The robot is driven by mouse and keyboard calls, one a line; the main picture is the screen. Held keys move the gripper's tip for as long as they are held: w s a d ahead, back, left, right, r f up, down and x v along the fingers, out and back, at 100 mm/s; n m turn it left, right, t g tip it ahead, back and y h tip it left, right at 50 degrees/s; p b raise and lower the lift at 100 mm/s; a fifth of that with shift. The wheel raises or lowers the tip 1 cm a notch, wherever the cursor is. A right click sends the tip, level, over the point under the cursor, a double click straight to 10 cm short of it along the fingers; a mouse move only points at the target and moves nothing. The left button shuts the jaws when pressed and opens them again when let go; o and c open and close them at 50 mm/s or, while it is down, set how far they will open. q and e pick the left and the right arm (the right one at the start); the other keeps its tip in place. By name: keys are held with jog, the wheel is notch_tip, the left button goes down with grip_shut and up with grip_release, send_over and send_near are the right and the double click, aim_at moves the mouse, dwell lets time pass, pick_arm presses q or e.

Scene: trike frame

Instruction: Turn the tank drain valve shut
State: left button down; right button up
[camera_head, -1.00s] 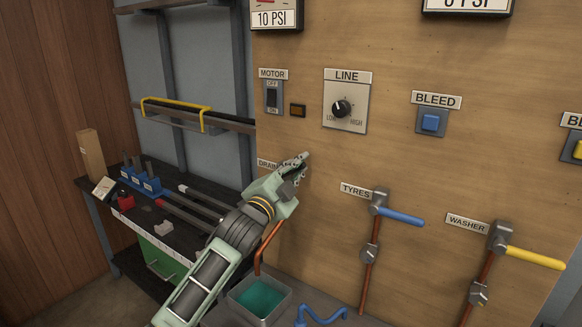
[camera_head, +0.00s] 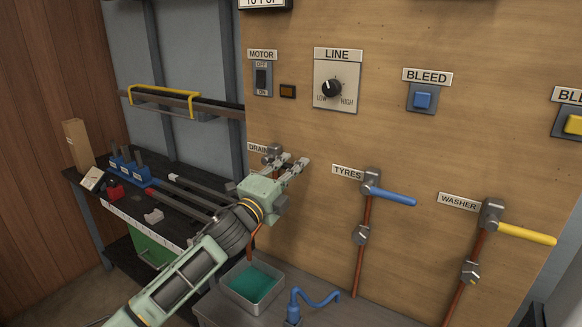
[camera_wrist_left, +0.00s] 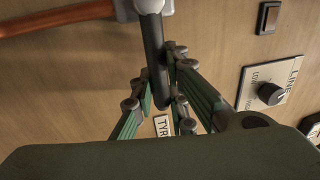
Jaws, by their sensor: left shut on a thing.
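The drain valve (camera_head: 272,149) is on the wooden panel under the DRAIN label (camera_head: 257,148), which is partly covered. Its grey body shows just behind my left fingers; its handle is mostly hidden in the head view. In the left wrist view, the dark handle (camera_wrist_left: 154,48) extends from the valve body, roughly across the copper pipe (camera_wrist_left: 60,19). My left gripper (camera_head: 291,165) is at the valve and shut on this handle, with fingers on both sides of it (camera_wrist_left: 160,82). My right gripper is not in view.
A metal tank (camera_head: 252,286) with green liquid stands below the drain pipe. The tyres valve with blue handle (camera_head: 393,197) and washer valve with yellow handle (camera_head: 525,234) are to the right. A blue tap (camera_head: 312,300) is in front. A dark workbench (camera_head: 130,212) stands left.

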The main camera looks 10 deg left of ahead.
pick_arm(q)
jog(key=shift+f, duration=0.25)
jog(key=c, duration=1.7)
grip_release()
jog(key=shift+r, duration=0.1)
jog(key=shift+s, duration=0.1)
jog(key=v, duration=1.1)
jog(key=shift+s+a, duration=0.15)
jog(key=shift+s, duration=0.25)
